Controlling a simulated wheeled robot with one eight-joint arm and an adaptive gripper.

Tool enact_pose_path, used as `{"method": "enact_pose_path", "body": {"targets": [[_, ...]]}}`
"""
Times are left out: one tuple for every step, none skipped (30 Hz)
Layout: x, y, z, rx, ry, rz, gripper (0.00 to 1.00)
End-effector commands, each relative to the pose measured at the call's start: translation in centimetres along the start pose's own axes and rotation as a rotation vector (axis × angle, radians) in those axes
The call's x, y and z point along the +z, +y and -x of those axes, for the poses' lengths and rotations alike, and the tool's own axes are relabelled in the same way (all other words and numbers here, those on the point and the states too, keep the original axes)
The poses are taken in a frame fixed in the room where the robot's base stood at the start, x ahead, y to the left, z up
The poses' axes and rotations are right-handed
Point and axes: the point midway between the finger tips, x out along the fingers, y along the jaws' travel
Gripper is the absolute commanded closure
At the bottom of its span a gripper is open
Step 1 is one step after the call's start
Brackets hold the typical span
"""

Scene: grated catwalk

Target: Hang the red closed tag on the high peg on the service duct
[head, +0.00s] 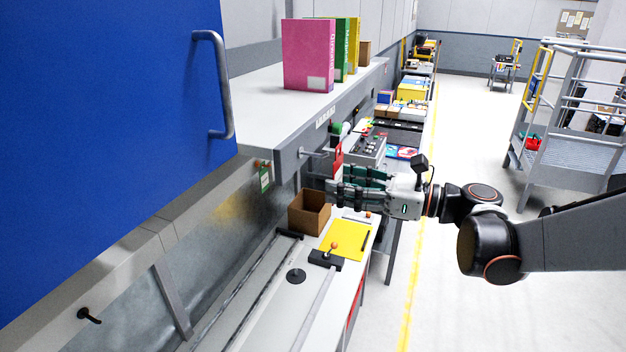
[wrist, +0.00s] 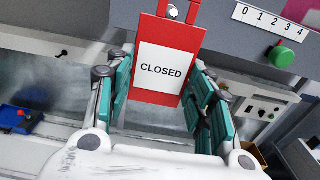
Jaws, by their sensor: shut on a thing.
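The red tag (head: 338,158) is upright at the tips of my gripper (head: 334,183). In the wrist view the tag (wrist: 178,30) faces me with a white panel reading CLOSED, tilted slightly, between the two green-padded fingers. My gripper (wrist: 162,68) is shut on it. In the head view a pale rod-like peg (head: 316,153) sticks out from the grey duct's front face (head: 290,158), just left of the tag. I cannot tell whether tag and peg touch. The tag's top is cut off in the wrist view.
A black peg (head: 88,315) is at lower left. Below my gripper are a brown box (head: 309,211), a yellow sheet (head: 347,240) and a lever. A blue door (head: 110,120) and upright binders (head: 308,55) stand nearby.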

Motion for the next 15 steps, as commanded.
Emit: {"method": "enact_pose_path", "body": {"targets": [[0.0, 0.0, 0.2, -0.001, 0.000, 0.000, 0.68], [0.0, 0.0, 0.3, -0.001, 0.000, 0.000, 0.68], [0.0, 0.0, 0.4, -0.001, 0.000, 0.000, 0.68], [0.0, 0.0, 0.5, 0.000, 0.000, 0.000, 0.68], [0.0, 0.0, 0.5, 0.000, 0.000, 0.000, 0.68], [0.0, 0.0, 0.6, 0.000, 0.000, 0.000, 0.68], [0.0, 0.0, 0.7, 0.000, 0.000, 0.000, 0.68], [0.0, 0.0, 0.8, 0.000, 0.000, 0.000, 0.68], [0.0, 0.0, 0.9, 0.000, 0.000, 0.000, 0.68], [0.0, 0.0, 1.0, 0.000, 0.000, 0.000, 0.68], [0.0, 0.0, 1.0, 0.000, 0.000, 0.000, 0.68], [0.0, 0.0, 1.1, 0.000, 0.000, 0.000, 0.68], [0.0, 0.0, 1.2, 0.000, 0.000, 0.000, 0.68], [0.0, 0.0, 1.3, 0.000, 0.000, 0.000, 0.68], [0.0, 0.0, 1.4, -0.001, 0.000, 0.000, 0.68]]}}
